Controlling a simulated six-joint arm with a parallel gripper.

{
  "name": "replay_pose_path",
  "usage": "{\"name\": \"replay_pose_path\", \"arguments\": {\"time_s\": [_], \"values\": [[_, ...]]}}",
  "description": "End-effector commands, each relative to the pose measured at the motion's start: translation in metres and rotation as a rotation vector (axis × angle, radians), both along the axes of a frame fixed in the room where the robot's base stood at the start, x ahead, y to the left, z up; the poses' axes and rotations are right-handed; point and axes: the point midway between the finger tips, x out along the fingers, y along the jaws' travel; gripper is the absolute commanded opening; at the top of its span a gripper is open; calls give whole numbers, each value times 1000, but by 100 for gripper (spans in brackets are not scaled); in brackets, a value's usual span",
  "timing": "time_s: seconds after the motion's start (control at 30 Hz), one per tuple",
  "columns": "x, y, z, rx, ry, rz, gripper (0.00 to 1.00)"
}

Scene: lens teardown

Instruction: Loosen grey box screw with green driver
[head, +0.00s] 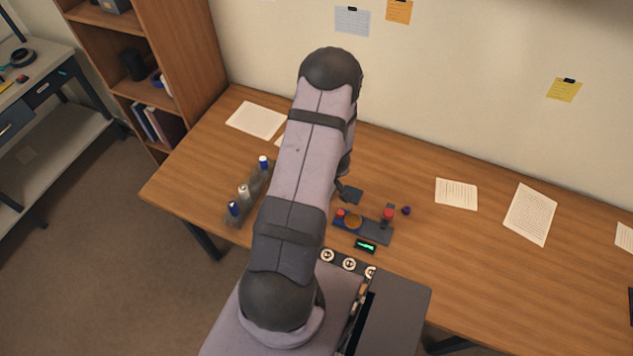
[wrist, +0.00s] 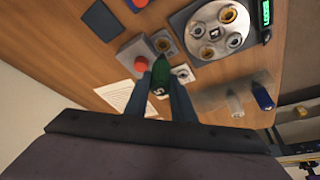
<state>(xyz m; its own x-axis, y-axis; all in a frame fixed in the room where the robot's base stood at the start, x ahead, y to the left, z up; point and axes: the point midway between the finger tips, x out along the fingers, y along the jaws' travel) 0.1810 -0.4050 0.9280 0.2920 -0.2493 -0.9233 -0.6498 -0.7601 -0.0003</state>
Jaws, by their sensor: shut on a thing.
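My gripper (wrist: 160,92) is shut on the green driver (wrist: 161,72), whose green handle shows between the dark fingers in the wrist view. A grey box (wrist: 132,49) lies just beyond the fingers, with a red round part (wrist: 140,64) at its near side. The driver overlaps the box's right side in the picture; its tip and the box screw are hidden, so I cannot tell whether they touch. In the head view my arm hides the gripper, driver and grey box.
A grey plate with a round silver disc (wrist: 217,31) bearing several ringed parts is at upper right, beside a green-lit display (wrist: 265,14). White-topped (wrist: 235,106) and blue-topped (wrist: 262,97) pieces stand at right. A dark square (wrist: 102,20) lies at upper left.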

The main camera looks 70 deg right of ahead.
Motion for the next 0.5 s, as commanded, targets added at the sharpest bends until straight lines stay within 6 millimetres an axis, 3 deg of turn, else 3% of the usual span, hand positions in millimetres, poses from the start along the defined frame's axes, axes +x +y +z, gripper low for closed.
{"name": "replay_pose_path", "arguments": {"time_s": [0.5], "values": [[0,-1,-12,-2,0,-285,3]]}}
